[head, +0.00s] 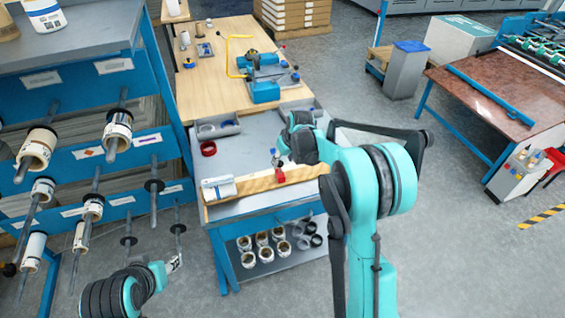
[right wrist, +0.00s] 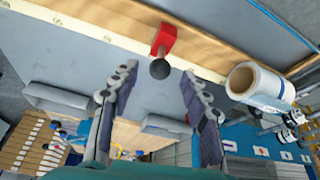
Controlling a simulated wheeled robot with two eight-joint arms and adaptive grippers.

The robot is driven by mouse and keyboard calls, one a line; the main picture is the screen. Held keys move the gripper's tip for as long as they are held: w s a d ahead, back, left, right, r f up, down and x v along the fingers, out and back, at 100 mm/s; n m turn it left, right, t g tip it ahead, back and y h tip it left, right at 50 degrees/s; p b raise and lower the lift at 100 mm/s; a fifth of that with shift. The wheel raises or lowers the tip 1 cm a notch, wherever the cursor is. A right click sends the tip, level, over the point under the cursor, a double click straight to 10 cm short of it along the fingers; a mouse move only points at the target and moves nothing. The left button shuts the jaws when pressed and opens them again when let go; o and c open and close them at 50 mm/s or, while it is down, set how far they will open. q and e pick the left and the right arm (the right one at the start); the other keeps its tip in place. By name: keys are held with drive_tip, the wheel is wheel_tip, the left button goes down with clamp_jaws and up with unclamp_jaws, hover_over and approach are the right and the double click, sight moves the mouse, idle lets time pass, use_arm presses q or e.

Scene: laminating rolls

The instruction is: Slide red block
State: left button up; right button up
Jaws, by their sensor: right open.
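The red block (head: 281,176) sits at the wooden board (head: 250,185) along the front of the grey table. In the right wrist view the red block (right wrist: 164,38) has a dark round knob facing me and lies beyond the fingertips, roughly between their lines. My right gripper (right wrist: 158,82) is open with nothing between its fingers, apart from the block. In the head view my right arm partly hides that gripper near the block. My left gripper (head: 176,262) hangs low in front of the blue rack, away from the block; its finger opening is too small to judge.
A white roll (head: 218,188) lies at the board's left end; it also shows in the right wrist view (right wrist: 260,82). A red ring (head: 208,148) and grey trays (head: 217,127) are further back. A blue rack (head: 90,158) with rolls on rods stands at left.

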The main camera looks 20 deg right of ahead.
sight(281, 165)
drive_tip(key=b+x, duration=0.2)
drive_tip(key=x, duration=0.5)
clamp_jaws()
idle(0.3)
